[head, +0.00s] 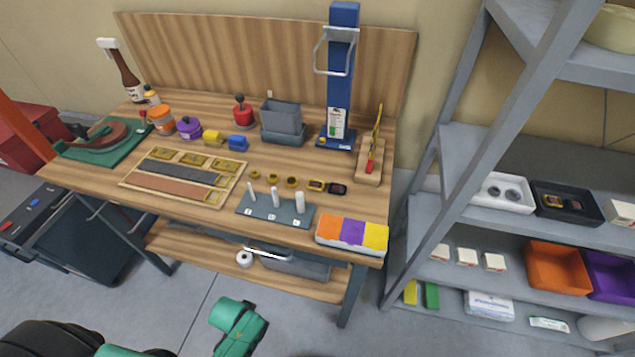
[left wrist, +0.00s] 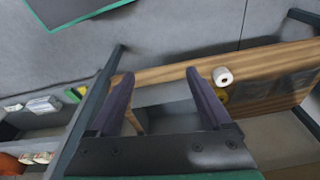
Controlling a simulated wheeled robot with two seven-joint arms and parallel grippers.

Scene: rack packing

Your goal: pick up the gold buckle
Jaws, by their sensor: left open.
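Two small buckle-like pieces lie on the workbench (head: 110,185) in the head view. The left one has a gold frame and looks like the gold buckle (head: 316,185); the right one is a dark buckle (head: 338,189). They are too small to make out fully. My left gripper (left wrist: 160,76) is open and empty in the left wrist view, with the bench's lower shelf and a white roll (left wrist: 223,77) beyond its fingers. The gold-framed piece does not show in that view. My right gripper is not seen.
Gold rings (head: 273,178) lie left of the buckles. A numbered peg stand (head: 262,211), a coloured three-part box (head: 350,250), a wooden belt tray (head: 128,181) and a blue press (head: 341,80) surround them. A grey shelf rack (head: 455,170) stands at right.

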